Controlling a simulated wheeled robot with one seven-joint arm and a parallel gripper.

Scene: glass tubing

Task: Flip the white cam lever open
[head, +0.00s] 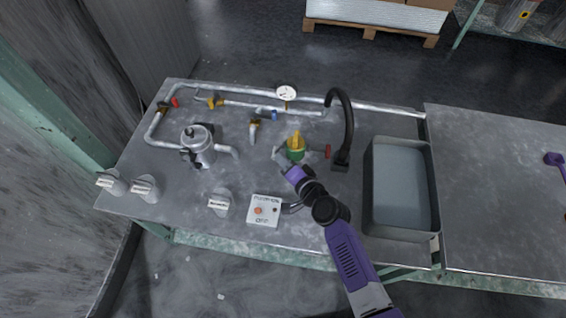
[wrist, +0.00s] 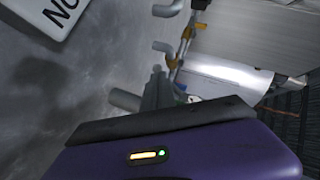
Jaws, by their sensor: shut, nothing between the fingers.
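No part in view is plainly a white cam lever. The nearest matches are three grey fittings with white bar handles along the table's front: one at the far left (head: 111,182), one beside it (head: 146,187), and one left of the switch box (head: 219,203). I cannot tell which is meant, nor how their handles are set. My gripper (head: 277,155) is shut and empty over the middle of the table, just left of a green and yellow part (head: 296,146). It is apart from all three fittings. In the wrist view grey finger parts (wrist: 158,88) show, and none of the three fittings is plain.
A white switch box (head: 265,211) with a red button stands at the front; its corner shows in the wrist view (wrist: 58,12). A metal pot-like pump (head: 199,146) is at left, pipes (head: 245,98) run along the back, a black curved spout (head: 349,120) and grey basin (head: 434,165) are right.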

